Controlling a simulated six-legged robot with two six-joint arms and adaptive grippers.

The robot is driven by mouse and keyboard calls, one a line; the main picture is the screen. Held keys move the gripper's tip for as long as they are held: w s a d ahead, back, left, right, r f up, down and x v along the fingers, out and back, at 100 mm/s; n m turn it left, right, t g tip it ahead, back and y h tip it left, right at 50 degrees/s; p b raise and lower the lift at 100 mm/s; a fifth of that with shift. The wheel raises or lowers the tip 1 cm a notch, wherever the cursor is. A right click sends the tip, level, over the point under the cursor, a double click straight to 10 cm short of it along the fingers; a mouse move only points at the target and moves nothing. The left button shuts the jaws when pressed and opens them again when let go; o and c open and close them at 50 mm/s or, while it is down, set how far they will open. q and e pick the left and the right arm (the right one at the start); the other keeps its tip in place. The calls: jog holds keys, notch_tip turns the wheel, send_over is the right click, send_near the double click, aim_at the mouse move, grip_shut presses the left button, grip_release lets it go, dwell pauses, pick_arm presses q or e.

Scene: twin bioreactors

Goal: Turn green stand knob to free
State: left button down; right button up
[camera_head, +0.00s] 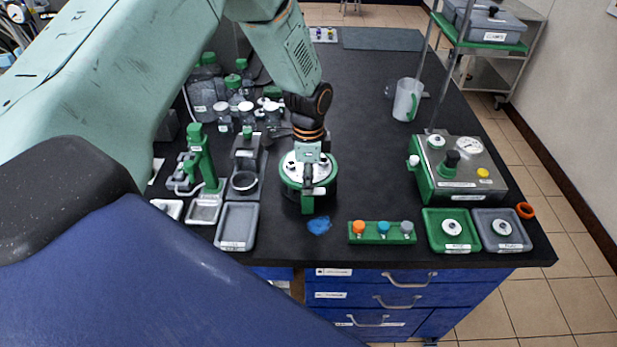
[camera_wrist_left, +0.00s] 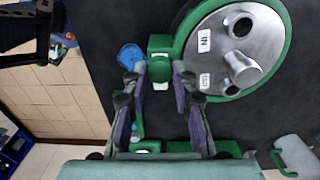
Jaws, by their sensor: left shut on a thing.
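The green stand (camera_head: 330,180) is a round green-rimmed base with a metal top, near the front middle of the bench. In the left wrist view its metal lid (camera_wrist_left: 222,50) has ports and small white labels. The green knob (camera_head: 307,204) sticks out at the stand's front edge; in the left wrist view the knob (camera_wrist_left: 160,45) lies between the fingertips. My left gripper (camera_wrist_left: 157,82) is shut on this knob, one finger on each side. In the head view the wrist partly hides the lid. The knob's setting cannot be read. My right gripper is not in view.
A blue patch (camera_head: 319,225) lies just in front of the stand. A green rack (camera_head: 382,240) with coloured caps is to the right, and a grey tray (camera_head: 237,222) is to the left. A control box (camera_head: 460,190) and a clear jug (camera_head: 407,99) stand farther right. Bottles (camera_head: 203,95) crowd behind left.

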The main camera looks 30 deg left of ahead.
pick_arm(q)
jog(key=c, duration=1.1)
grip_release()
jog(key=shift+o, duration=0.2)
jog(key=shift+r, duration=0.1)
notch_tip(320, 180, up, 12)
